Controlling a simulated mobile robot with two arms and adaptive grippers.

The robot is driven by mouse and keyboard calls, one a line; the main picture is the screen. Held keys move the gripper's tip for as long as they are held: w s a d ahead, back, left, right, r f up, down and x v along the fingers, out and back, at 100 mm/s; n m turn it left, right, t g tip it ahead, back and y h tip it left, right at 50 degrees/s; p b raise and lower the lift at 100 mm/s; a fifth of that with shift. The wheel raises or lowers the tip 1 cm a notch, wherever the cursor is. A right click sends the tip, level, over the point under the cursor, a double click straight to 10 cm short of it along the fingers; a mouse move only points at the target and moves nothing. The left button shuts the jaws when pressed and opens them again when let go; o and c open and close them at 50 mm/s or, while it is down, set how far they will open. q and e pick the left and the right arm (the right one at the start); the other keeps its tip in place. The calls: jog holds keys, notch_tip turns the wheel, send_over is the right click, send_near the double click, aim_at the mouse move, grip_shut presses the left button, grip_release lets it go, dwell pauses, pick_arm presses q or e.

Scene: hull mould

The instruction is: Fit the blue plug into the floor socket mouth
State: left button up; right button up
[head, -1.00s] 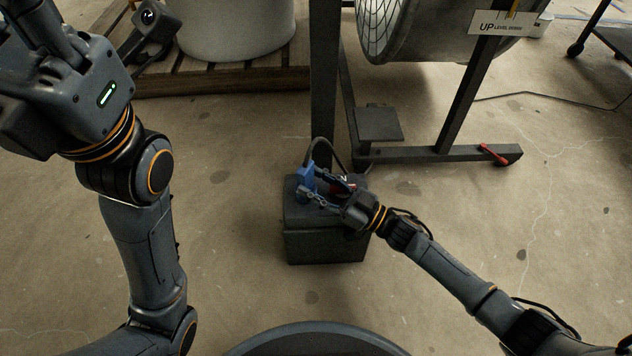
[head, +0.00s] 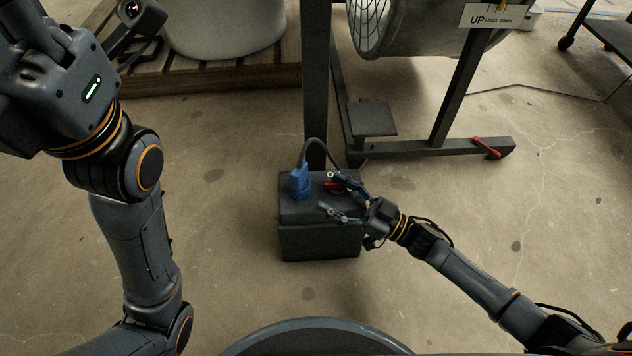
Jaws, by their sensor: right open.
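The blue plug (head: 300,182) stands upright on the left part of the top of a dark box-shaped floor socket (head: 320,240). A black cable rises from the plug and loops over to the right behind the box. The plug's lower end meets the box top and hides the mouth; I cannot tell how deep it sits. My right gripper (head: 327,191) is open and empty over the box top, its fingers spread to the right of the plug and apart from it.
A dark steel stand (head: 435,147) with a red lever (head: 487,148) is behind. A wooden pallet (head: 215,77) carries a pale drum (head: 225,30). Floor around the box is clear.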

aim_at(355, 206)
jog(key=v, duration=0.5)
jog(key=shift+w+f, duration=0.15)
jog(key=shift+f, duration=0.15)
jog(key=shift+s+d, duration=0.25)
jog(key=shift+d, duration=0.1)
jog(key=shift+r, duration=0.1)
